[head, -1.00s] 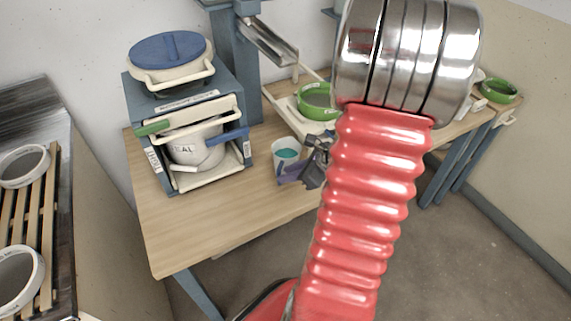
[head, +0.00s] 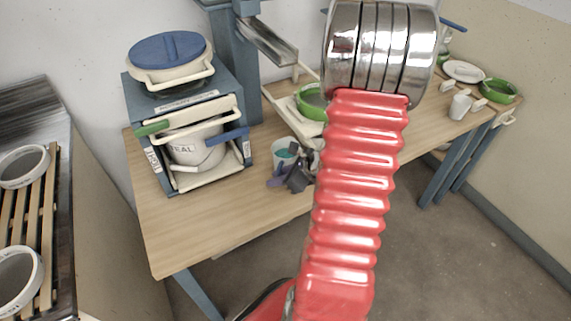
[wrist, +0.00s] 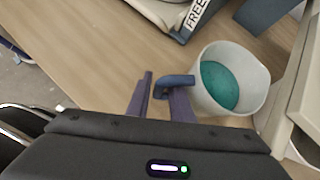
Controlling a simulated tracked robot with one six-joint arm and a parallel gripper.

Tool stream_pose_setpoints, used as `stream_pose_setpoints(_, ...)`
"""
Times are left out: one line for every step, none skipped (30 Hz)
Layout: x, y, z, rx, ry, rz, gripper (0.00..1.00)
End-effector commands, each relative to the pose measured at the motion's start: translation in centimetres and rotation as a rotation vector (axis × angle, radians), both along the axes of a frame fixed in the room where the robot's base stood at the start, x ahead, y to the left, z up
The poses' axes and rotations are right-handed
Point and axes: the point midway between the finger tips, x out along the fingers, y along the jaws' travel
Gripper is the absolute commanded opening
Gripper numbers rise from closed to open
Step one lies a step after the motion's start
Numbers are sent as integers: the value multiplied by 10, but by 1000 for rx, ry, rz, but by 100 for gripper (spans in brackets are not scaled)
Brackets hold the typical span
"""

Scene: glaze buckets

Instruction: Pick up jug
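The jug (head: 281,147) is a small white vessel with teal liquid, upright on the wooden table. It also shows in the wrist view (wrist: 232,82), right of centre, with a blue handle (wrist: 175,80) pointing left. My gripper (wrist: 158,98) has two purple fingers, standing apart, with the end of the handle between or just beyond them. The right finger overlaps the handle in view; I cannot tell whether it touches. In the head view my gripper (head: 280,177) is low at the jug's near side, and my red arm hides part of the table.
A blue rack (head: 190,120) with a lidded bucket and a white pot stands left of the jug. A tray with a green-rimmed bowl (head: 312,101) is behind it to the right. White cup, plate and green bowl (head: 499,91) sit at the far right. The front-left table is clear.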

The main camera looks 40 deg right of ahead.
Motion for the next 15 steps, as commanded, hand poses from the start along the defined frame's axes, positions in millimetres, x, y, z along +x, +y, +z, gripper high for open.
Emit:
stream_pose_setpoints(4,3,-5,2,2,2,20)
stream_pose_setpoints(7,4,-9,2,2,2,20)
stream_pose_setpoints(10,4,-12,2,2,2,20)
stream_pose_setpoints(12,4,-14,1,1,1,20)
stream_pose_setpoints(14,5,-16,1,1,1,20)
stream_pose_setpoints(17,6,-19,1,1,3,20)
stream_pose_setpoints(18,6,-20,1,1,1,20)
stream_pose_setpoints(20,6,-21,1,1,1,20)
stream_pose_setpoints(21,6,-22,1,0,1,20)
stream_pose_setpoints(21,6,-23,1,0,1,20)
stream_pose_setpoints(22,7,-23,1,0,1,20)
stream_pose_setpoints(22,6,-23,1,0,1,20)
stream_pose_setpoints(22,6,-23,0,0,0,20)
stream_pose_setpoints(22,6,-23,0,0,0,20)
stream_pose_setpoints(22,6,-23,0,0,0,20)
